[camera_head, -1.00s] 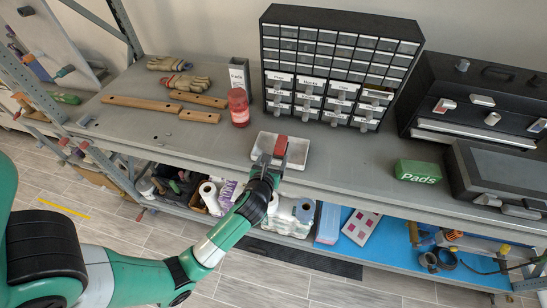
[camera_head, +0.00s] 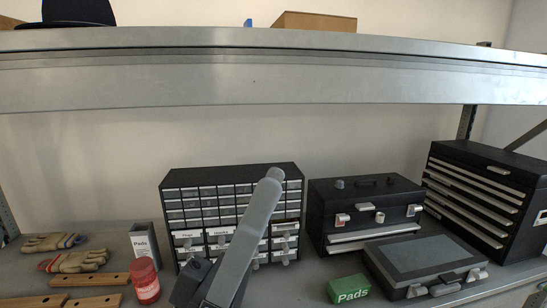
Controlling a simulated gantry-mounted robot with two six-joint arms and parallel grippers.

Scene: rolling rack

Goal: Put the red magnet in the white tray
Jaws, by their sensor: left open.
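The white tray is not visible either; the bench area in front of the cabinet is cut off by the lower edge. My right gripper is not in view.
A black cabinet of small drawers (camera_head: 180,214) stands behind the gripper. A red jar (camera_head: 146,282), gloves (camera_head: 75,262) and wooden pieces (camera_head: 95,279) lie left. A green Pads box (camera_head: 349,289), flat grey case (camera_head: 425,258) and toolboxes (camera_head: 365,199) stand right. A metal shelf (camera_head: 250,82) crosses above.

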